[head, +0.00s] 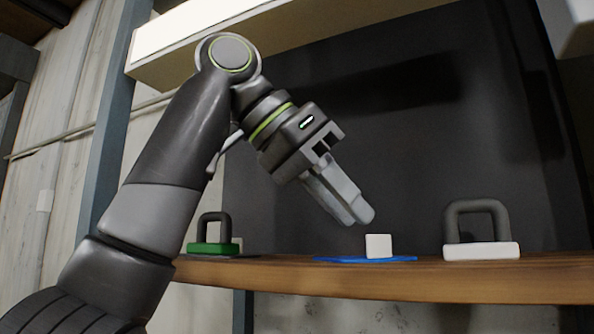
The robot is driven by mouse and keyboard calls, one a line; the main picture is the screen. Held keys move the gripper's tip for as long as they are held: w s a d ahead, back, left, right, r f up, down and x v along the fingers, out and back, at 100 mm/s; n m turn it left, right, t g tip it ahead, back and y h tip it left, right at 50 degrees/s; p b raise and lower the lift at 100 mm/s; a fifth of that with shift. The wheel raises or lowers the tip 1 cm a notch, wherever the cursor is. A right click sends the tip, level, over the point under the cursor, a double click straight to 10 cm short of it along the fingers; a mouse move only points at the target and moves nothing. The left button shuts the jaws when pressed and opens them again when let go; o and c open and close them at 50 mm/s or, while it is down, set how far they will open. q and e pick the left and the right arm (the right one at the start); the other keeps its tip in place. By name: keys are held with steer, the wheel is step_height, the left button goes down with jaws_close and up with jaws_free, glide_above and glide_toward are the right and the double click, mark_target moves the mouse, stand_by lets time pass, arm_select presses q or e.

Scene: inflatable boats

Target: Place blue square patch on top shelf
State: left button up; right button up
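The blue patch (330,259) lies flat on the wooden shelf (420,278), seen nearly edge-on, so its square outline cannot be made out. A small white block (378,246) stands on it. My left gripper (358,213) points down and to the right, with its fingertips a little above and to the left of the white block, apart from it. Its fingers lie close together with no gap showing, and nothing is seen between them. My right gripper is not in view.
A green-based piece with a dark handle (213,247) stands left on the shelf. A white-based piece with a grey handle (481,250) stands right. A higher shelf (290,45) runs above my arm. A blue-grey post (110,150) stands at the left.

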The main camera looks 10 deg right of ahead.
arm_select(q)
steer(key=shift+s+a+r+b, duration=0.1)
steer(key=shift+a+r+b, duration=0.05)
steer(key=shift+a+b, duration=0.2)
steer(key=shift+a+r+b, duration=0.3)
steer(key=shift+r+b, duration=0.05)
steer(key=shift+r, duration=0.15)
steer(key=shift+s+a+r+b, duration=0.15)
steer(key=shift+a+r+b, duration=0.25)
steer(key=shift+b, duration=0.05)
steer(key=v, duration=0.5)
